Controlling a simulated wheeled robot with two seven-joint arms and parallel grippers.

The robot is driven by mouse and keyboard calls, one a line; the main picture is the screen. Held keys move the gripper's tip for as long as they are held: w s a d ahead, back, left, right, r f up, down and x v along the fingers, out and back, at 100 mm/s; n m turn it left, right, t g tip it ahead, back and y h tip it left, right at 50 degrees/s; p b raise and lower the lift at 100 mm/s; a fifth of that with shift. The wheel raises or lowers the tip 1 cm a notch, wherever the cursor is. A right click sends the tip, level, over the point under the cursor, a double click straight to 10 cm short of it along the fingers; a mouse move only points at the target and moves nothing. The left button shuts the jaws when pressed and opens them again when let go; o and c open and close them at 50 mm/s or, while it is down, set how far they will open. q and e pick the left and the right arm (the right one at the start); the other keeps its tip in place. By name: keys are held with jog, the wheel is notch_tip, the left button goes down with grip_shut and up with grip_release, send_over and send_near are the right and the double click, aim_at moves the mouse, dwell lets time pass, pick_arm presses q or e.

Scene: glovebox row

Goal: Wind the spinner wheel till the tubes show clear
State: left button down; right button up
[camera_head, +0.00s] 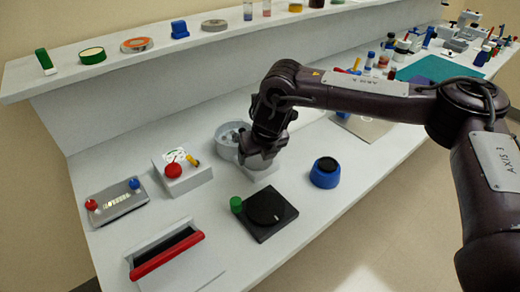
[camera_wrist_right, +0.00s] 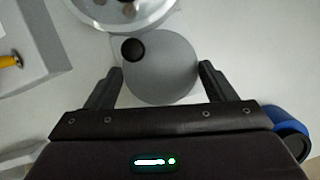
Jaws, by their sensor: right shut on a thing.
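The grey spinner wheel (camera_wrist_right: 165,72) with a black knob (camera_wrist_right: 133,49) on its rim lies between the fingers of my right gripper (camera_wrist_right: 160,83) in the right wrist view. The fingers sit at its two sides, shut on it. In the head view my right gripper (camera_head: 258,160) points down and hides the wheel. The round grey spinner bowl (camera_head: 225,150) stands beside it; it also shows at the top of the wrist view (camera_wrist_right: 88,22), cut off by the edge. Brownish tube ends (camera_wrist_right: 128,9) show inside it; whether their contents are clear I cannot tell. My left gripper is out of view.
A white box with a red knob (camera_head: 173,170) stands left of the bowl. A black plate with a dial (camera_head: 265,208) and a blue round pot (camera_head: 325,173) are in front. A red-handled tray (camera_head: 167,256) is nearer. Bare bench lies between them.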

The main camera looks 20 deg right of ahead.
jog(key=m+p, duration=0.1)
jog(key=m, duration=0.1)
jog(key=m+h+p, duration=0.1)
jog(key=m, duration=0.1)
jog(key=shift+a+r+h, duration=0.15)
jog(key=shift+a+h, duration=0.05)
jog(key=shift+h, duration=0.1)
jog(key=shift+w+m+h+p, duration=0.1)
jog(key=shift+m+h+p, duration=0.2)
jog(key=shift+m+p, duration=0.45)
jog(key=shift+m, duration=0.25)
jog(key=o, duration=1)
jog(key=p+v, duration=0.1)
jog(key=v, duration=0.6)
jog(key=shift+a+r+p, duration=0.15)
jog(key=shift+r+p, duration=0.15)
jog(key=shift+p, duration=0.1)
